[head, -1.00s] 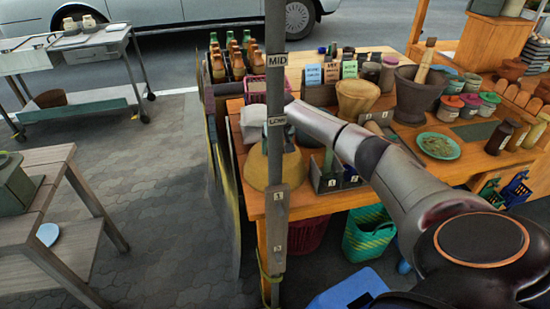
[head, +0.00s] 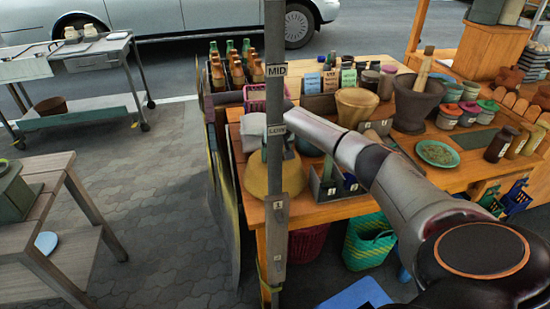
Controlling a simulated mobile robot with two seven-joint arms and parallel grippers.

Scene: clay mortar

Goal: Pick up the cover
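A yellowish dome-shaped piece (head: 256,178), which may be the cover, sits at the near left corner of the wooden table. A grey pole passes in front of its middle. I cannot tell for sure that it is the cover. My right arm comes in from the lower right and reaches over the table's front. Its far end is at the pole, just above and right of the dome. Whether my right gripper is open or shut there, and whether it touches anything, cannot be made out. My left gripper is not in view.
The grey pole (head: 276,170) stands close in front. The wooden table (head: 320,209) holds a mortar (head: 416,103), a tan bowl (head: 356,108), a green plate (head: 437,153) and several jars. Baskets sit below it. Paved floor (head: 165,220) is free to the left, between the table and a wooden stand.

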